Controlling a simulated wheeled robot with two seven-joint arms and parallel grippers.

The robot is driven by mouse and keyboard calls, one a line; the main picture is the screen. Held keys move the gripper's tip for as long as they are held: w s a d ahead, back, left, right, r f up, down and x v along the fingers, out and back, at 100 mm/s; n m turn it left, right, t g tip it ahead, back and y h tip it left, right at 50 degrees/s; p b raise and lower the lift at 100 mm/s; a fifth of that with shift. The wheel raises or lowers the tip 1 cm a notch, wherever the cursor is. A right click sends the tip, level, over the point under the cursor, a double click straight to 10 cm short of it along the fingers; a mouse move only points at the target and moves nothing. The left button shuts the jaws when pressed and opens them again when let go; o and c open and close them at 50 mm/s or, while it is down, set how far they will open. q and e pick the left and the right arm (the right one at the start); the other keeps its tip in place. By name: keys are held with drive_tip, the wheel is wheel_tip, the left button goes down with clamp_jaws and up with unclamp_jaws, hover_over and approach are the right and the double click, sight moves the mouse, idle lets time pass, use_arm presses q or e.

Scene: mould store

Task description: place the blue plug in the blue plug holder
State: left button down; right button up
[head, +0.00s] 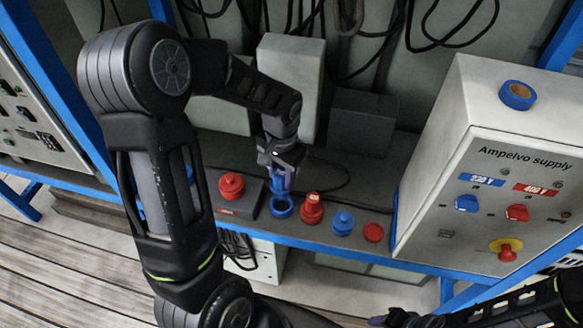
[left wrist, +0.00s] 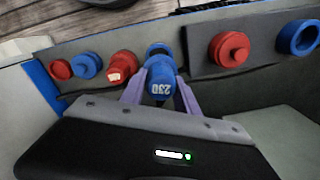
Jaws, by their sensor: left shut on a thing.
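My left gripper (head: 280,170) is shut on the blue plug (head: 279,186), which is marked 230 and also shows between the purple fingers in the left wrist view (left wrist: 160,82). A blue ring (head: 282,207) is directly under the plug on the shelf; I cannot tell whether they touch. In the left wrist view a blue plug holder (left wrist: 298,37) with a dark, empty opening sits on a dark block (left wrist: 265,57), beside a red plug (left wrist: 229,48). In the head view my left arm mostly hides that holder. My right gripper (head: 378,321) shows only partly at the bottom edge.
Right of the held plug stand a red plug (head: 312,208), a blue round piece (head: 343,223) and a red round piece (head: 373,232). The grey supply box (head: 480,170) bounds the right side, with a blue tape roll (head: 517,95) on top. Cables hang behind.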

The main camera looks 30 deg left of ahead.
sight(282, 192)
idle(0.3)
use_arm(q)
drive_tip(key=shift+f+b, duration=2.15)
drive_tip(key=shift+f, duration=0.6)
drive_tip(key=shift+f, duration=0.2)
drive_tip(key=shift+f+b, duration=0.35)
drive_tip(key=shift+b, duration=0.15)
drive_tip(key=shift+f+b, duration=0.7)
drive_tip(key=shift+f, duration=0.2)
drive_tip(key=c, duration=0.8)
unclamp_jaws()
drive_tip(key=shift+c, duration=0.2)
drive_tip(key=shift+o, duration=0.5)
